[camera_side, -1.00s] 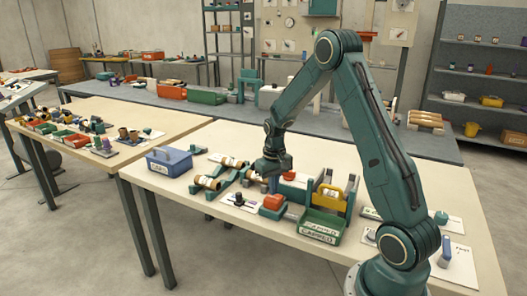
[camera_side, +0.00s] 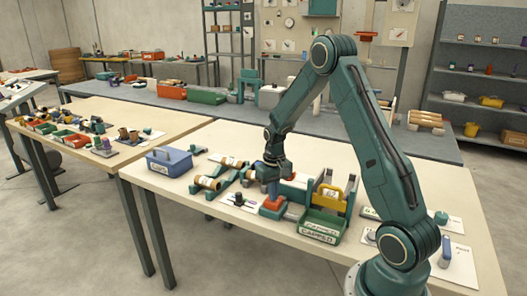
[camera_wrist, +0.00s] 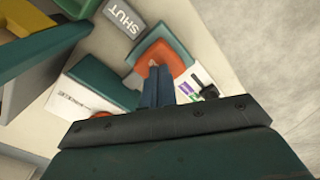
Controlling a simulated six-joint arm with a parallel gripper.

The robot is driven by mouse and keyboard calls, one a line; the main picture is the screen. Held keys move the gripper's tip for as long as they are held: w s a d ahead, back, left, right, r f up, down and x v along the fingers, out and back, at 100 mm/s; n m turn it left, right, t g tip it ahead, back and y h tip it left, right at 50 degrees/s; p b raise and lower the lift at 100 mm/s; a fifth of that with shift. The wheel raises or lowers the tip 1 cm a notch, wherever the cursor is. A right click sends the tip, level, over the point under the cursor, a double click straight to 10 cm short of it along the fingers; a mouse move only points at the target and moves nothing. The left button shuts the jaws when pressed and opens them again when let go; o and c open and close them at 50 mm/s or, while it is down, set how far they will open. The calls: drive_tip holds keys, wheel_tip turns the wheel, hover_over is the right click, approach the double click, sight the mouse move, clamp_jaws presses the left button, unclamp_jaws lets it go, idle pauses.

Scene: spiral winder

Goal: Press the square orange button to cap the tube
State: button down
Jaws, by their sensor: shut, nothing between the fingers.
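The square orange button (camera_side: 273,204) sits on a teal base at the front of the table. It also shows in the wrist view (camera_wrist: 161,57). My gripper (camera_side: 273,195) is shut and empty, pointing down over the button. In the wrist view the blue fingertips (camera_wrist: 160,69) overlap the orange top; they look in contact or very close, but I cannot tell whether the button is pressed down. Brown tubes (camera_side: 206,182) lie on teal supports to the left. I cannot make out a cap or which tube belongs to the button.
A green bin labelled CAPPED (camera_side: 322,228) stands right of the button, with a yellow-handled item (camera_side: 328,197) behind it. A blue box (camera_side: 168,163) is at the left. A plate marked SHUT (camera_wrist: 122,17) and a black knob (camera_wrist: 209,92) are close to the button.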

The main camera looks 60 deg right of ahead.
drive_tip(key=shift+f, duration=0.65)
drive_tip(key=shift+r, duration=4.05)
drive_tip(key=shift+r, duration=0.1)
